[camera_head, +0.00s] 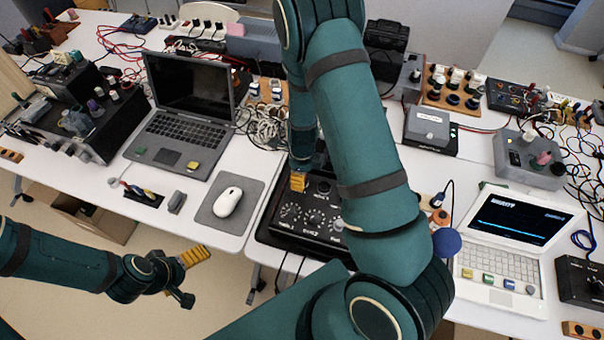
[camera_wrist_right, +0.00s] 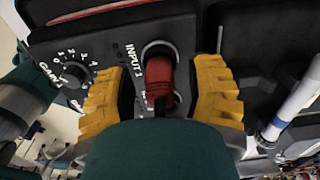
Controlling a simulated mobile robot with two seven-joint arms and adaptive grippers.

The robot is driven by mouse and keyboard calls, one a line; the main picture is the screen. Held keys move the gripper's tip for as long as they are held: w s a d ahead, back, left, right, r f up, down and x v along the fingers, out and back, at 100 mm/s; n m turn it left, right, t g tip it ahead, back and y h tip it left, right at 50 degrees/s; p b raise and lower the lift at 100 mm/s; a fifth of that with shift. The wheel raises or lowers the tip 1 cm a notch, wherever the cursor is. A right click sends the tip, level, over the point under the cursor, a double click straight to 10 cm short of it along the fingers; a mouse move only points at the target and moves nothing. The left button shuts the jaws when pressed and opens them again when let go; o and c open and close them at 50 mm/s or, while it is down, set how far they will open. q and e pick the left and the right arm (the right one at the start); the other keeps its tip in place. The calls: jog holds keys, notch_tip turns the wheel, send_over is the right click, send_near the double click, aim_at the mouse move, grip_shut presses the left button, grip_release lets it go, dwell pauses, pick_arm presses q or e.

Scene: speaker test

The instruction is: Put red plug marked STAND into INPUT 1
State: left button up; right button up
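In the right wrist view a red plug (camera_wrist_right: 160,78) sits at the round metal-rimmed socket beside the printed label INPUT 1 (camera_wrist_right: 132,63). No STAND marking can be read on it. My right gripper (camera_wrist_right: 162,100) is open, with a yellow finger on each side of the plug and a gap to both. In the head view one yellow finger of it (camera_head: 297,181) shows at the black box with dials (camera_head: 308,215); my right arm hides the plug and part of the box. My left gripper (camera_head: 190,272) hangs over the floor, apart from the table, holding nothing visible.
A dark laptop (camera_head: 185,105) and a white mouse on a grey pad (camera_head: 212,225) are left of the box. A white laptop (camera_head: 505,250) and a blue round knob or ball (camera_head: 446,242) are right. Cables and devices crowd the back.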

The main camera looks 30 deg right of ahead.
notch_tip(320, 180, up, 12)
jog(key=shift+r, duration=0.1)
dwell(0.6)
